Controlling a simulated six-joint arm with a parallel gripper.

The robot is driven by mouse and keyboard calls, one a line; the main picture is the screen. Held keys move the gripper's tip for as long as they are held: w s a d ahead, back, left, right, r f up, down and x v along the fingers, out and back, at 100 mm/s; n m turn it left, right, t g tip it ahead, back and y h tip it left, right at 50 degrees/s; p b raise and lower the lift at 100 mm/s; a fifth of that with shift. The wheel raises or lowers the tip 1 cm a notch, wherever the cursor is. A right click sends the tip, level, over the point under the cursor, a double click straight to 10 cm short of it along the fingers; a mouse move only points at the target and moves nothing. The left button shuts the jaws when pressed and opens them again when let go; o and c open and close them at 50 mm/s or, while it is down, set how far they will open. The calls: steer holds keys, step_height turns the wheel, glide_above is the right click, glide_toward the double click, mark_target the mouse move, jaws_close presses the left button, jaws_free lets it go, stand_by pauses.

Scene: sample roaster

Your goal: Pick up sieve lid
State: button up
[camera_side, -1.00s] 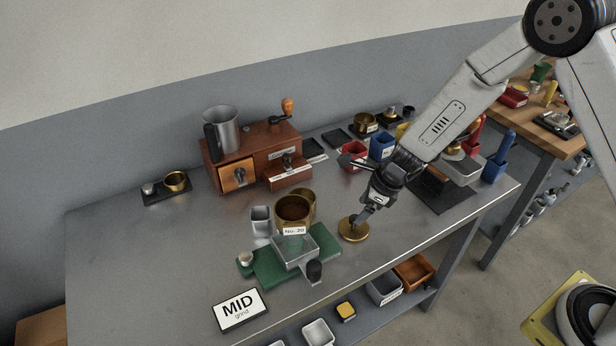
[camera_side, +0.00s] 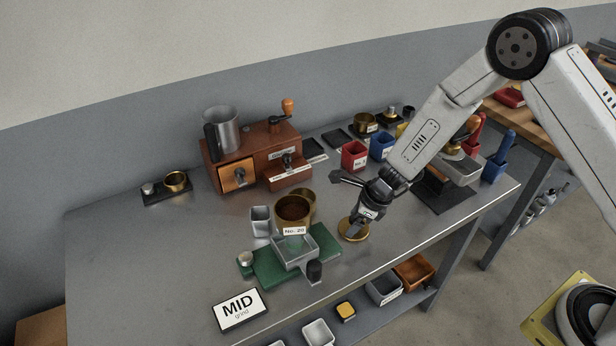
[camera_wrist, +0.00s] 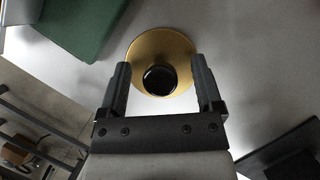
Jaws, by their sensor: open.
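The sieve lid is a round brass disc (camera_side: 354,232) lying on the metal bench, right of the green mat. In the wrist view the lid (camera_wrist: 146,47) shows a dark round knob (camera_wrist: 159,79) at its middle. My gripper (camera_side: 357,229) is over the lid, pointing down. In the wrist view my gripper (camera_wrist: 161,78) is open, with one finger on each side of the knob. I cannot tell whether the fingers touch the lid. In the side view the gripper hides the knob.
A wooden grinder (camera_side: 258,152) stands further back. The bench's front edge (camera_side: 410,243) is close to the right.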

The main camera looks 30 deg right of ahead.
jaws_close()
steer(key=shift+r, duration=0.25)
stand_by(0.3)
steer(key=shift+r, duration=1.05)
steer(key=s+d+r, duration=0.2)
steer(key=s+r, duration=0.8)
steer(key=s, duration=0.3)
steer(key=shift+s+r, duration=0.25)
steer(key=shift+s, duration=0.15)
steer(key=shift+d, duration=0.1)
steer(key=shift+w, duration=0.1)
